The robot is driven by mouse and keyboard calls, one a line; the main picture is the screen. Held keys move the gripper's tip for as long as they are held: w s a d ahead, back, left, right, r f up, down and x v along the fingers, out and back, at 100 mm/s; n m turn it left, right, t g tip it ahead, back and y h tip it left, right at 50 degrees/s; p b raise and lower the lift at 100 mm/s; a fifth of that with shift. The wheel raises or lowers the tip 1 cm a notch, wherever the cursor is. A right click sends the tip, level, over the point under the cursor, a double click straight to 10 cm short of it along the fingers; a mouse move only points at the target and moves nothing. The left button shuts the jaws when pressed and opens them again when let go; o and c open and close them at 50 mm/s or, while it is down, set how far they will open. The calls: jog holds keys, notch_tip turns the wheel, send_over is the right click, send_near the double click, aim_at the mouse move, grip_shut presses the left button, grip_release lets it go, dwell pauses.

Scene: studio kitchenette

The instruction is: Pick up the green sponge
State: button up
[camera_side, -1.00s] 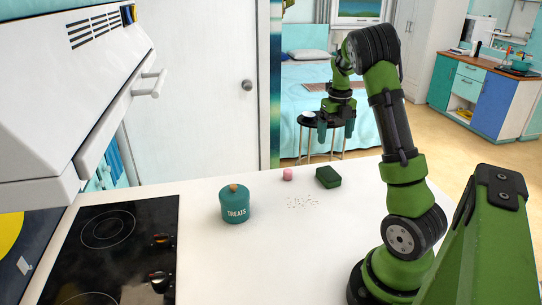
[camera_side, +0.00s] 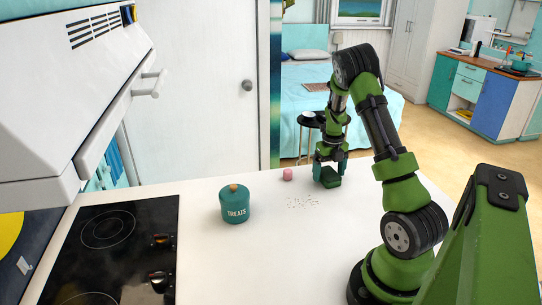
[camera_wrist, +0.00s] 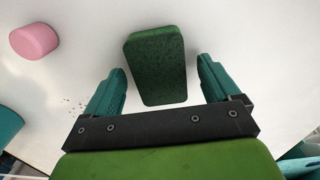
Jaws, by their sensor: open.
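The green sponge (camera_side: 328,181) is a dark green block lying on the white counter, near its far edge. In the wrist view the sponge (camera_wrist: 156,62) lies ahead of and between my two teal fingers, with white counter showing on both sides of it. My gripper (camera_side: 330,169) is right above the sponge in the side view, pointing down, and partly covers it. In the wrist view my gripper (camera_wrist: 160,88) is open, its fingers apart and one on each side of the sponge's near end. I cannot tell how far down the fingertips reach.
A pink cylinder (camera_side: 287,174) stands just left of the sponge; it also shows in the wrist view (camera_wrist: 34,41). Crumbs (camera_side: 302,202) lie on the white counter (camera_side: 270,250) in front. A teal treats jar (camera_side: 235,204) and a black cooktop (camera_side: 110,245) are farther left.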

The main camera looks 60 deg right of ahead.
aim_at(329, 175)
jog(key=shift+c, duration=0.3)
jog(key=c, duration=1.1)
jog(key=shift+o, duration=0.2)
jog(key=shift+r, duration=0.5)
jog(key=r, duration=0.1)
jog(key=a+r, duration=0.1)
jog(key=shift+s+r, duration=0.3)
jog(key=shift+r, duration=0.05)
jog(key=s+a, duration=0.6)
jog(key=a, duration=0.1)
jog(key=s+a+r, duration=0.1)
jog(key=s+a, duration=0.2)
jog(key=a, duration=0.1)
jog(key=shift+s+a+r, duration=0.1)
jog(key=shift+s+a, duration=0.1)
jog(key=shift+s, duration=0.05)
